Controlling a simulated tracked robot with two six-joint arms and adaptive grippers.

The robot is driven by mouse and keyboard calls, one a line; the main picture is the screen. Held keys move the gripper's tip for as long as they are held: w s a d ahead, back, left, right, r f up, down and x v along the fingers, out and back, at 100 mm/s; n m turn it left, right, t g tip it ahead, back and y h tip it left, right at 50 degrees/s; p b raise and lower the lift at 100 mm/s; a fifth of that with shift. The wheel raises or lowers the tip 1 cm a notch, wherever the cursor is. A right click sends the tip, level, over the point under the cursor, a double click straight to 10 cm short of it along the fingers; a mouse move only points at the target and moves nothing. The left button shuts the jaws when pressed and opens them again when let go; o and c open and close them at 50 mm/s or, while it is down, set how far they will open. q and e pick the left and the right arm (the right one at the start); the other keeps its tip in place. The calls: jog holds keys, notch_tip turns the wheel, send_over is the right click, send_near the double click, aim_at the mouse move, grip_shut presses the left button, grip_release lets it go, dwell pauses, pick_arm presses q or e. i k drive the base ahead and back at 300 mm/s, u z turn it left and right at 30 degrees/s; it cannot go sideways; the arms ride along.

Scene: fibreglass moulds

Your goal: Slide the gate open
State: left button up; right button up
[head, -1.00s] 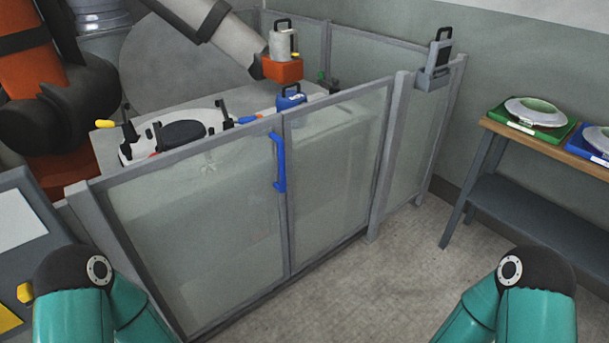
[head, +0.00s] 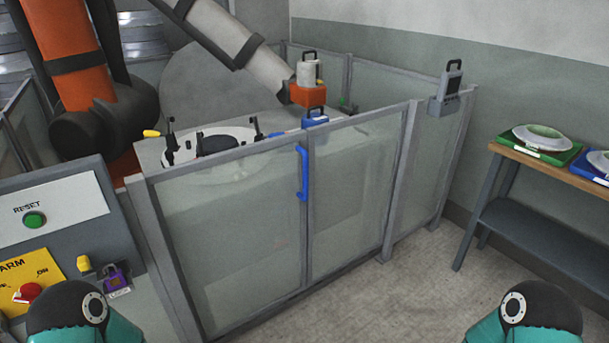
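The gate is a grey-framed clear panel (head: 235,222) in the front of the fence, with a blue vertical handle (head: 302,173) near its right edge. It stands closed against the neighbouring clear panel (head: 352,190), as far as I can see. Only the teal and black elbow parts of my two arms show at the bottom left and bottom right corners. Neither gripper is in view, and nothing of mine touches the handle.
A control panel (head: 65,205) with a green reset button (head: 34,220), a red knob (head: 28,292) and a purple padlock (head: 117,279) stands at left. An orange robot arm (head: 82,85) is inside the fence. A wooden-topped bench (head: 540,163) stands right. Floor before the gate is clear.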

aim_at(152, 178)
jog(key=u, duration=0.05)
jog(key=i, duration=0.9)
jog(key=z, duration=0.1)
